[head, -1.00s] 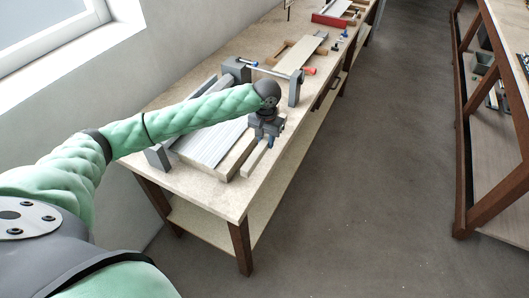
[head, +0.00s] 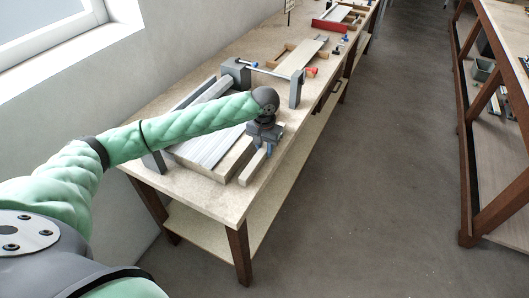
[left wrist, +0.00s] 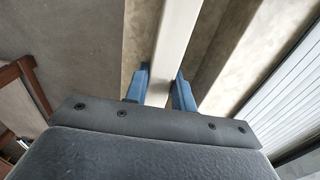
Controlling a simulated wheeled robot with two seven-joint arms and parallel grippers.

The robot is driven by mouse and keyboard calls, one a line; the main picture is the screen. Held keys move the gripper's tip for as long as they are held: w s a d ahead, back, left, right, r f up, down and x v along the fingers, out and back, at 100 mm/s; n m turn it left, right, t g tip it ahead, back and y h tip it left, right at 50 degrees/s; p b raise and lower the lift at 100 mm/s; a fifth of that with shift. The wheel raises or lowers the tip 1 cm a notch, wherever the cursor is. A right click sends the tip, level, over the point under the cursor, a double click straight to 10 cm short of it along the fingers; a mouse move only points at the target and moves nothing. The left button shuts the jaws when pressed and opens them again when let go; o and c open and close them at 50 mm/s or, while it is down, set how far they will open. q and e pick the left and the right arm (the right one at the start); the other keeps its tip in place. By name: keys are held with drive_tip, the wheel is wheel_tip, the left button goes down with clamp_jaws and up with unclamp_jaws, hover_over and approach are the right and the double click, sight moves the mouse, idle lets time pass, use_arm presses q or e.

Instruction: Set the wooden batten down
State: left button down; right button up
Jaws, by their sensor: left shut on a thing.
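The pale wooden batten (head: 252,168) lies along the near right part of the bench, beside the ribbed grey shutter profiles (head: 207,146). My left gripper (head: 264,149) points down over the batten, its blue fingers shut on it. In the left wrist view the batten (left wrist: 178,35) runs between the two blue fingers (left wrist: 160,88), one on each side. The batten is at or very close to the bench top; I cannot tell whether it touches. Its far part is hidden behind my gripper. My right gripper is not in view.
The workbench (head: 225,201) has bare room at its near end. A grey clamp frame with a metal bar (head: 270,72) stands just beyond my gripper. Farther back lie a pale board (head: 301,58) and a red tray (head: 331,24). Another rack (head: 499,100) stands across the floor aisle.

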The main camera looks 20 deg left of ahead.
sight(264, 148)
use_arm(q)
drive_tip(key=shift+f, duration=0.1)
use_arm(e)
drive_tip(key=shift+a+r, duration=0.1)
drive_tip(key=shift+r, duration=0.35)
use_arm(q)
drive_tip(key=shift+f, duration=0.1)
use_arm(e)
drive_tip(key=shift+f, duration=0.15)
use_arm(q)
drive_tip(key=c, duration=1.2)
unclamp_jaws()
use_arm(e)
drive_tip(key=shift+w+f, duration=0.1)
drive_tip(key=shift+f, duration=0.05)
use_arm(q)
drive_tip(key=shift+o, duration=0.2)
drive_tip(key=shift+r, duration=0.25)
wheel_tip(264, 148, up, 12)
drive_tip(key=b, duration=0.3)
drive_tip(key=shift+f, duration=0.15)
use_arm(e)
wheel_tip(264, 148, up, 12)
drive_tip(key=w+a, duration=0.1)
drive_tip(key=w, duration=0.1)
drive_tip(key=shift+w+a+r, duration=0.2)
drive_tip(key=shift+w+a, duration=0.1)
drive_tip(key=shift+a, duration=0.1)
use_arm(q)
drive_tip(key=shift+s+f, duration=0.1)
